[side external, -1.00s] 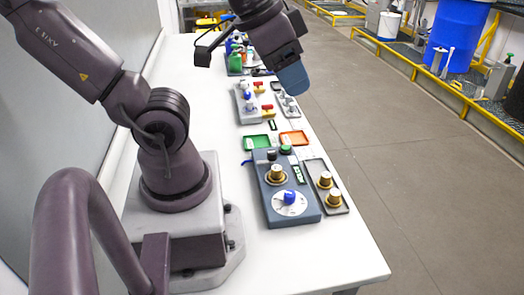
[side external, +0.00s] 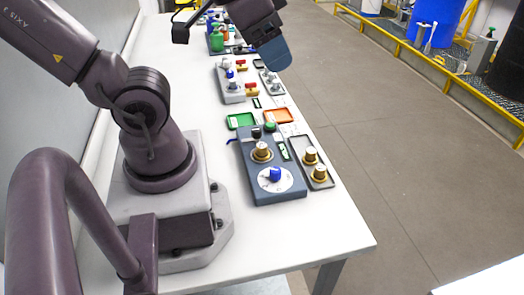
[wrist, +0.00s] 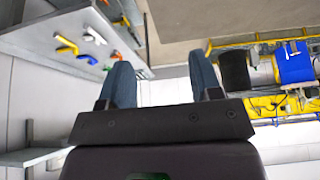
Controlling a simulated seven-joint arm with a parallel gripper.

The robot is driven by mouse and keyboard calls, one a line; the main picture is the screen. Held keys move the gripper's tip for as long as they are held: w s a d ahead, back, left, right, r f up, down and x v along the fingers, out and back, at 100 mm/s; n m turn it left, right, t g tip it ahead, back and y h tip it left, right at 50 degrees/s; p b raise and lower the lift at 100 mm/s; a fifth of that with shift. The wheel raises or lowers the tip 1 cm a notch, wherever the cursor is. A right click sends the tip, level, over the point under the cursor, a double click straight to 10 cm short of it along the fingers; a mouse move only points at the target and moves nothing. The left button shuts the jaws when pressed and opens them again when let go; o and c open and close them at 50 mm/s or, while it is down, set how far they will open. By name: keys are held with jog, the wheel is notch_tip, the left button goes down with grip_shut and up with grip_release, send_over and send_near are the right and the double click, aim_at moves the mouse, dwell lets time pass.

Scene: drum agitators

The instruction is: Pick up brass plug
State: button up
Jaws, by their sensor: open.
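A brass plug (side external: 262,150) stands on the blue-grey control box (side external: 283,190) in the side external view. Two more brass plugs, one farther back (side external: 310,156) and one nearer (side external: 319,173), stand in the grey tray (side external: 328,183) just right of the box. I cannot tell which one the task means. My gripper (side external: 278,58) is high above the table, well away from all the plugs. In the wrist view my gripper (wrist: 162,82) shows two blue fingers spread apart with nothing between them. No brass plug can be made out in the wrist view.
A blue knob (side external: 275,174) sits on a white dial on the box. Behind it are a green tray (side external: 240,121) and an orange tray (side external: 278,116). Farther back are a grey valve block (side external: 229,88) and several bottles. The white table's (side external: 320,235) near end is clear.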

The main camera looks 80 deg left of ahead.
jog(key=n+g, duration=0.6)
jog(key=n, duration=0.9)
send_over(262, 145)
notch_tip(262, 145, down, 19)
notch_tip(262, 145, down, 12)
jog(key=shift+f, duration=0.25)
jog(key=shift+c, duration=0.4)
grip_shut()
